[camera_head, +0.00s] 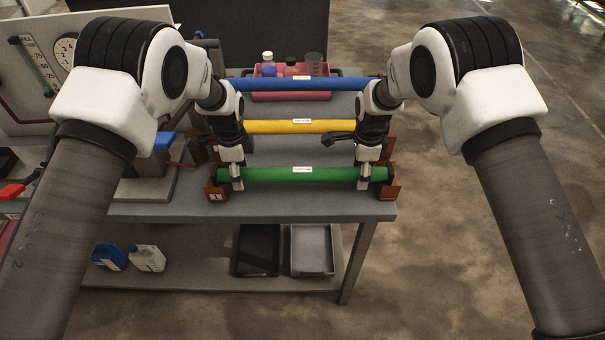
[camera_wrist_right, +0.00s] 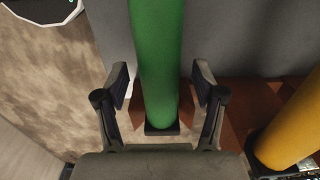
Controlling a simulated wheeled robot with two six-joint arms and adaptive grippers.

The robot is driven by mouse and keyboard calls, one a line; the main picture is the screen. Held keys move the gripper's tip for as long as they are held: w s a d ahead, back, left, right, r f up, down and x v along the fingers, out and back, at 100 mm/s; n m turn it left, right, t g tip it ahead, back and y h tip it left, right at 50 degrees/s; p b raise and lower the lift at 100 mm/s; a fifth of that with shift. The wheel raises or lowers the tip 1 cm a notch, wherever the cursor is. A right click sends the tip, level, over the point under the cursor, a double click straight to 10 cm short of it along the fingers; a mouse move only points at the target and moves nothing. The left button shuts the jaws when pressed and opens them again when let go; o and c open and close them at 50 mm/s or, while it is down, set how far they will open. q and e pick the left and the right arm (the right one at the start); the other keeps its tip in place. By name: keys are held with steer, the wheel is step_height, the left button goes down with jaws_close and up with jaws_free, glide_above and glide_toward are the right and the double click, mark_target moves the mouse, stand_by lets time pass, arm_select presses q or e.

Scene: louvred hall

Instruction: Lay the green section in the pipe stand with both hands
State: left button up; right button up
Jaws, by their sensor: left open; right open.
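The green section (camera_head: 300,174) lies level across the front of the bench, its ends at the brown brackets of the pipe stand (camera_head: 393,191). My left gripper (camera_head: 237,180) is open at the section's left end. My right gripper (camera_head: 364,178) is open at its right end. In the right wrist view, the green section (camera_wrist_right: 158,60) runs between the spread fingers of my right gripper (camera_wrist_right: 161,80), with a gap on each side. Its black end cap is over the brown stand (camera_wrist_right: 232,100). The grippers partly hide how the section seats in the brackets.
A yellow section (camera_head: 275,127) and a blue section (camera_head: 285,84) lie parallel behind the green one. A red tray (camera_head: 290,96) with bottles stands at the back. A blue-topped block (camera_head: 164,141) and a gauge panel are at left. Bottles and trays sit on the lower shelf.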

arm_select(q)
jaws_close()
arm_select(e)
jaws_close()
arm_select(q)
steer(key=shift+r, duration=0.1)
arm_select(e)
steer(key=shift+r, duration=0.1)
